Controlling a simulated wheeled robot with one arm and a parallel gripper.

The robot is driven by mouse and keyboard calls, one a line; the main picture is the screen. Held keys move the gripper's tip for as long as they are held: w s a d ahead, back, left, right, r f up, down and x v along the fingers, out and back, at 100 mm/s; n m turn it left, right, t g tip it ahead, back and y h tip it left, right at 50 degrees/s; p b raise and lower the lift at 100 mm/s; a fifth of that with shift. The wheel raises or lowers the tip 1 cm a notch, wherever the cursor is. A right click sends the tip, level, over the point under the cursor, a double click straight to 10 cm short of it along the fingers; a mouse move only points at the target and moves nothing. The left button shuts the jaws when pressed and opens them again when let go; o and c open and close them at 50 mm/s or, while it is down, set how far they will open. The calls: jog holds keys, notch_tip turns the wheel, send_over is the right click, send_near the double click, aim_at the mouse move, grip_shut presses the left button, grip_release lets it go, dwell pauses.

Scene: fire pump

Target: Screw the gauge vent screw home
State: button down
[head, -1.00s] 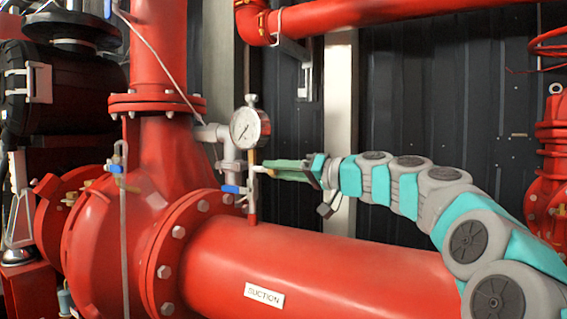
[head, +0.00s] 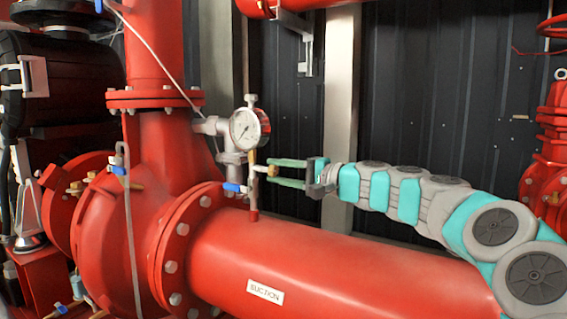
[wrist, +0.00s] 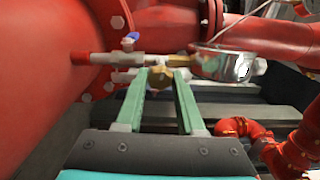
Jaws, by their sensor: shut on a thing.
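The gauge vent screw is a small brass piece (head: 272,171), also seen in the wrist view (wrist: 160,83). It sits at the side of the thin gauge standpipe, below the round white-faced gauge (head: 244,128). My gripper (head: 271,172) reaches in from the right, its two green fingers one above the other in the head view. In the wrist view, the fingertips (wrist: 161,76) close on either side of the brass piece. The screw's thread is hidden, so I cannot tell how deep it sits. The gauge's metal case (wrist: 226,66) shows to the right in the wrist view.
The large red suction pipe (head: 330,250) runs below my gripper, with its flange (head: 180,245) to the left. A blue-handled valve (head: 233,187) is close left of the standpipe. A dark panelled wall (head: 420,90) stands behind, with open space before it.

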jog(key=m, duration=0.3)
jog(key=shift+a+r+m, duration=0.1)
jog(key=shift+m, duration=0.3)
jog(key=m, duration=0.7)
jog(key=shift+s, duration=0.1)
jog(key=shift+m, duration=2)
jog(key=c, duration=0.5)
grip_release()
